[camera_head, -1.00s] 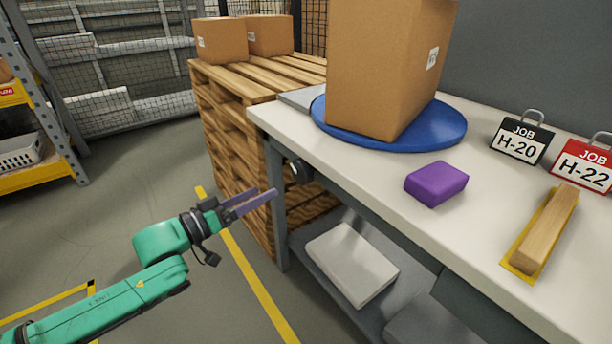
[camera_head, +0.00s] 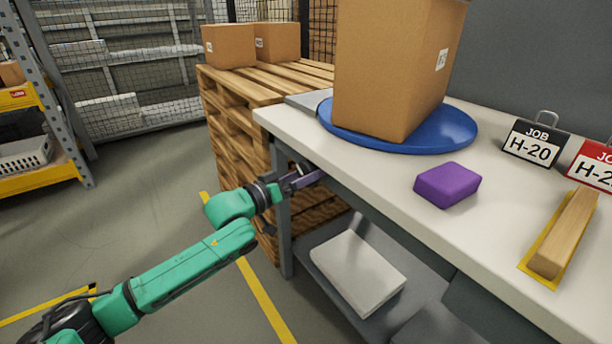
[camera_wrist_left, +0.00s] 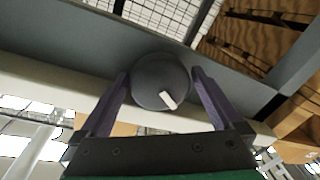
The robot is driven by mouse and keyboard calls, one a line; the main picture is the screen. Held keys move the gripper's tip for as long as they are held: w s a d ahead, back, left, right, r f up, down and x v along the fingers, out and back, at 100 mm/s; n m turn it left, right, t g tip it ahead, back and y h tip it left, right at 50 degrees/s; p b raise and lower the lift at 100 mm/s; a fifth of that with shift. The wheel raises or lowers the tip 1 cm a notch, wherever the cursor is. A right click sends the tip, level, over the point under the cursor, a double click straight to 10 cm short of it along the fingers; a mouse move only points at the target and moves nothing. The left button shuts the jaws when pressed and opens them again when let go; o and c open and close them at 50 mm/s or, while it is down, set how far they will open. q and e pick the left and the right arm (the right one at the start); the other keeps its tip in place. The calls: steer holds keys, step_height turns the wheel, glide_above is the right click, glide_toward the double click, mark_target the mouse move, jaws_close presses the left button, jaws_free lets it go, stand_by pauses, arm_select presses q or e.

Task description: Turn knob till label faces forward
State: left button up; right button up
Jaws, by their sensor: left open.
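The dark round knob (camera_wrist_left: 158,76) with one white mark fills the middle of the left wrist view. The mark is low and right of its centre. My left gripper (camera_wrist_left: 160,88) is open, with one purple finger on each side of the knob; I cannot tell whether they touch it. In the head view my left gripper (camera_head: 306,178) is at the table's front edge and mostly hides the knob. A tall cardboard box (camera_head: 385,75) stands on a blue turntable (camera_head: 455,130). Its white label (camera_head: 442,58) is on the right-hand face. My right gripper is not in view.
The white tabletop (camera_head: 375,167) also holds a purple block (camera_head: 447,185), a black H-20 sign (camera_head: 534,142), a red H-22 sign (camera_head: 595,165) and a wooden bar (camera_head: 564,233). A pallet stack (camera_head: 236,110) stands behind left. A white box (camera_head: 358,272) lies on the shelf below.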

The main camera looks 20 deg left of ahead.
arm_select(q)
steer(key=c, duration=1.2)
steer(key=shift+o, duration=0.2)
